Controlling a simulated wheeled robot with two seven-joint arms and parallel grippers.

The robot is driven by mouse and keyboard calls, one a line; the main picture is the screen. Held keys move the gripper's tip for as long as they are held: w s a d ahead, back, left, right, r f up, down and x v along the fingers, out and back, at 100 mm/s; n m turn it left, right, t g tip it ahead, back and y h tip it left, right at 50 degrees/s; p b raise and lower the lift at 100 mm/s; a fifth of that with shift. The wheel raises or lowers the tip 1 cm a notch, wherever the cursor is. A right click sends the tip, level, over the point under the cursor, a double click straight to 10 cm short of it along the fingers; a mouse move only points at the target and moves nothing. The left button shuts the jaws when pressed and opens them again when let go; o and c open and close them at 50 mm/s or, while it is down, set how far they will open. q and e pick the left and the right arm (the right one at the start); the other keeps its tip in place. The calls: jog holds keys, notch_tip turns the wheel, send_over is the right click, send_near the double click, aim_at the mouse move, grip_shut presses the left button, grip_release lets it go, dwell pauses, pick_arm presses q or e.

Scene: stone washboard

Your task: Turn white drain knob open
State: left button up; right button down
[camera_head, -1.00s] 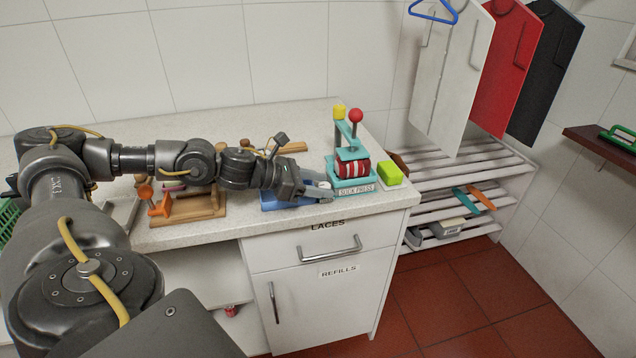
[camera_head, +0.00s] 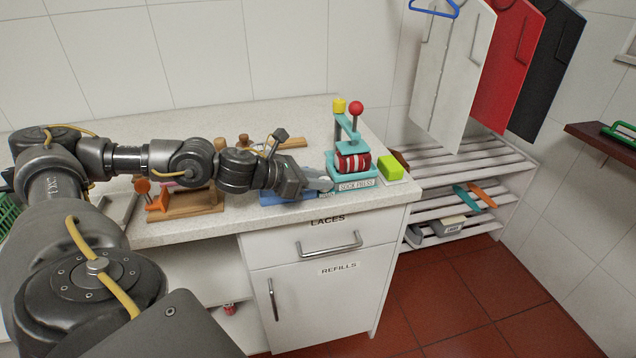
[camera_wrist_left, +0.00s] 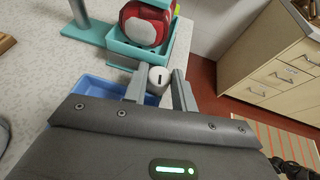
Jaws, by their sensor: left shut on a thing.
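The white drain knob (camera_wrist_left: 158,76) is a small white cylinder with a dark mark, at the near side of a blue tray (camera_wrist_left: 88,90) in the left wrist view. My left gripper (camera_wrist_left: 160,86) has a finger on either side of the knob and is shut on it. In the head view my left gripper (camera_head: 325,187) reaches over the blue tray (camera_head: 280,199) at the counter's front edge, and its fingers largely hide the knob. My right gripper is not in view.
A teal sock press (camera_head: 350,172) with a red-striped roll stands just right of the gripper. A green block (camera_head: 390,168) sits at the counter's right corner. A wooden stand (camera_head: 195,205) lies left, under my arm. The laces drawer (camera_head: 325,245) is below.

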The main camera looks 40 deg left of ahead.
pick_arm(q)
jog(key=shift+s+d+f+n+y, duration=0.1)
jog(key=shift+d+n+y, duration=0.05)
jog(key=shift+n+y, duration=0.65)
jog(key=shift+n+t+y, duration=0.6)
jog(key=shift+y, duration=0.2)
jog(key=shift+d+n+y, duration=0.1)
jog(key=shift+n+y, duration=0.6)
jog(key=shift+y, duration=0.1)
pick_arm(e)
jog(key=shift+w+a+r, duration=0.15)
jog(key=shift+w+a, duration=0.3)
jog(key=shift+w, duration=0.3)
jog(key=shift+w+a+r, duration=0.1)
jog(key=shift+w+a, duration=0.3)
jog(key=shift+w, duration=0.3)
pick_arm(q)
jog(key=o, duration=1)
jog(key=shift+r, duration=0.2)
